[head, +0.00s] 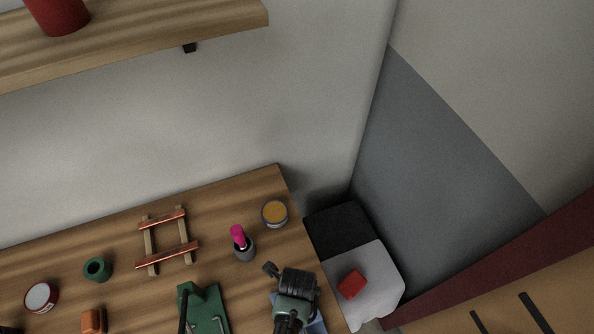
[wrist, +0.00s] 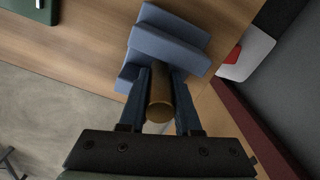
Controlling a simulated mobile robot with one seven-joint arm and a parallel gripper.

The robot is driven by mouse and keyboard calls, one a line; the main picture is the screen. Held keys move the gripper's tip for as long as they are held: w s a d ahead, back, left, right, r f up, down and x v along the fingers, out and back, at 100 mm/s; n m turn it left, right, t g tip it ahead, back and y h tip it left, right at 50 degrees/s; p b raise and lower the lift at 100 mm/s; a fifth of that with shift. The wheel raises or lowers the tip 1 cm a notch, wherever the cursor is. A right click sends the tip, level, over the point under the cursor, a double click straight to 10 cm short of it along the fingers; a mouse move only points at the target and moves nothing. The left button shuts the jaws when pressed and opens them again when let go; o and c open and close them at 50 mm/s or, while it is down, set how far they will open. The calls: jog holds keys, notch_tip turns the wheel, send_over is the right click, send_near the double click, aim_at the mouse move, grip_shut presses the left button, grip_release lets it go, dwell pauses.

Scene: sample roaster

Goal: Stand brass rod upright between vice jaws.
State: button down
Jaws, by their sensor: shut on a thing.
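The brass rod (wrist: 161,106) is between the two fingers of my gripper (wrist: 164,100) in the wrist view. Its round near end faces the camera, and its length runs away toward the blue vice (wrist: 168,46). The vice shows as blue blocks just beyond the fingertips. The rod's far end is hidden, so I cannot tell whether it is between the jaws or touching them. In the head view my gripper (head: 292,312) is over the right end of the bench, covering most of the vice (head: 318,326). The rod cannot be made out there.
A green plate with a handle (head: 212,318) lies left of my gripper. Behind are a dark cup with a pink object (head: 243,249), a yellow-topped tin (head: 275,213) and a rack with copper-coloured bars (head: 150,248). A red block (head: 352,284) sits on a white surface right of the bench.

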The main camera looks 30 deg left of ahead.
jog(key=shift+w+f+b, duration=0.1)
jog(key=shift+f+b, duration=0.55)
jog(key=shift+f, duration=0.25)
jog(key=c, duration=0.5)
grip_release()
notch_tip(320, 180, up, 13)
jog(key=shift+r+p, duration=0.1)
jog(key=shift+p, duration=0.2)
